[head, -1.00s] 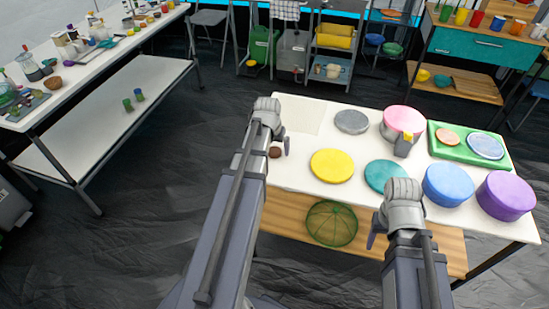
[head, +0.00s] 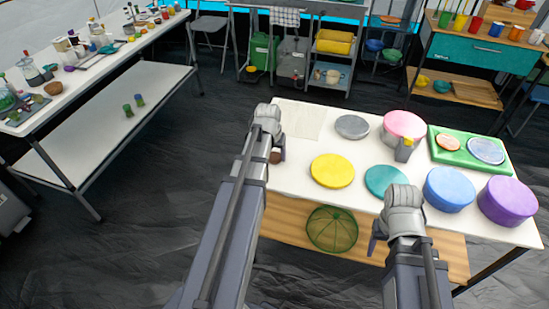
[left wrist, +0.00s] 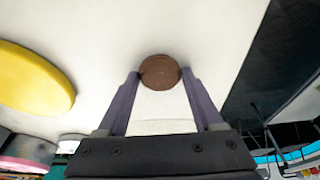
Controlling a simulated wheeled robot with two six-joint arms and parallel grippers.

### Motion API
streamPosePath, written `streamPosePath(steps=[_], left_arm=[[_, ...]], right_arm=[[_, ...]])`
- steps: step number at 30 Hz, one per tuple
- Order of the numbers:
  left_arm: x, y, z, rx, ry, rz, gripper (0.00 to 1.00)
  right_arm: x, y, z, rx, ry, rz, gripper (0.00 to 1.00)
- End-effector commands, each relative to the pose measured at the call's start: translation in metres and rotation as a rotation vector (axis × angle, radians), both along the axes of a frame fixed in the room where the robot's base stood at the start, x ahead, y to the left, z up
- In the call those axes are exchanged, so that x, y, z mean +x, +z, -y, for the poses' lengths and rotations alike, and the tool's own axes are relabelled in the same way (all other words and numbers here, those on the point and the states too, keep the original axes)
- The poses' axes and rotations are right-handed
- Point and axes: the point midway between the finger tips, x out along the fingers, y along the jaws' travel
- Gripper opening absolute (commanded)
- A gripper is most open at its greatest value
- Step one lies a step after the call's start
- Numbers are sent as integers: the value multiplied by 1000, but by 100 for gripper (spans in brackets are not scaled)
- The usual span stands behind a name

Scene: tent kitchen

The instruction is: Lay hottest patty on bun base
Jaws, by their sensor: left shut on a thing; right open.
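A round brown patty (head: 275,157) is at the left edge of the white table; it also shows in the left wrist view (left wrist: 160,70). My left gripper (left wrist: 161,80) is shut on it, one finger on each side. In the head view the left gripper (head: 279,152) partly covers the patty. A small tan-orange disc (head: 447,142), possibly the bun base, lies on a green board at the right. My right gripper (head: 375,238) is open and empty in front of the table's near edge. Nothing visible marks which patty is hottest.
Yellow (head: 332,170), teal (head: 386,180) and grey (head: 351,126) discs lie on the table. A pink-topped pot (head: 404,125), blue (head: 449,188) and purple (head: 507,200) round containers stand to the right. The green board (head: 465,158) also bears a pale blue disc (head: 486,150).

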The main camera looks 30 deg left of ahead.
Motion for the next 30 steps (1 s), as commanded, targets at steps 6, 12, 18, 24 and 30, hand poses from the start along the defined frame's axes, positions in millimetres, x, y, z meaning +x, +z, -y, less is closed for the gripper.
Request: streamPosePath(steps=[6,12,18,24,30], left_arm=[[0,0,0,0,0,0,5],[0,3,0,0,0,0,5],[0,18,0,0,0,0,5],[0,46,0,0,0,0,5],[0,78,0,0,0,0,5]], right_arm=[[0,0,0,0,0,0,58],[0,3,0,0,0,0,58],[0,18,0,0,0,0,58],[0,46,0,0,-1,0,58],[0,78,0,0,-1,0,58]])
